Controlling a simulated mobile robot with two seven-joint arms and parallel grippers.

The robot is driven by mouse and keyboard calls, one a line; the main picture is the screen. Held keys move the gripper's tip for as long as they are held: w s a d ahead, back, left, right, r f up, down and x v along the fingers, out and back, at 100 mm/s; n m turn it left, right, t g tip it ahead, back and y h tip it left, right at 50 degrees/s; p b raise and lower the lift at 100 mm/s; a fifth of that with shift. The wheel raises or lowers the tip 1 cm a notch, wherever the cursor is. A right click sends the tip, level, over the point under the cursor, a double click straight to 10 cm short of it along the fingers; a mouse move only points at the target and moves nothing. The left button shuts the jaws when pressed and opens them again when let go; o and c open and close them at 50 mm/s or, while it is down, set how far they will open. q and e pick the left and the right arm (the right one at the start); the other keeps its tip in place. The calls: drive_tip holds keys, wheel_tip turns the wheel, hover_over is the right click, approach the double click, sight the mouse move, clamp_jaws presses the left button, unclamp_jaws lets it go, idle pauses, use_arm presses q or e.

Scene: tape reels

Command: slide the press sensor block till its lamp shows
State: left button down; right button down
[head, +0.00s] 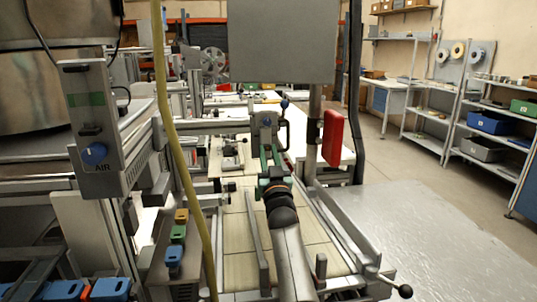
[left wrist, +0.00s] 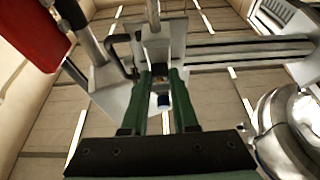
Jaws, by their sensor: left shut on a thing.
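The grey press sensor block (head: 265,125) sits on a horizontal metal rail (head: 210,123) above the press bed in the head view. In the left wrist view the block (left wrist: 155,40) is at the top centre, beside a black bent handle (left wrist: 122,55). My left gripper (head: 269,152) reaches up from the front, its green fingers at the block's lower part. In the left wrist view the left gripper (left wrist: 159,75) is shut on a part of the block between its fingertips. No lit lamp can be made out on the block. My right gripper is out of view.
A red box (head: 333,138) hangs on a post right of the block. A yellow hose (head: 180,150) runs down on the left. A grey panel (head: 282,40) stands above. Side rails (head: 345,235) flank the bed. An AIR unit (head: 95,150) is at left.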

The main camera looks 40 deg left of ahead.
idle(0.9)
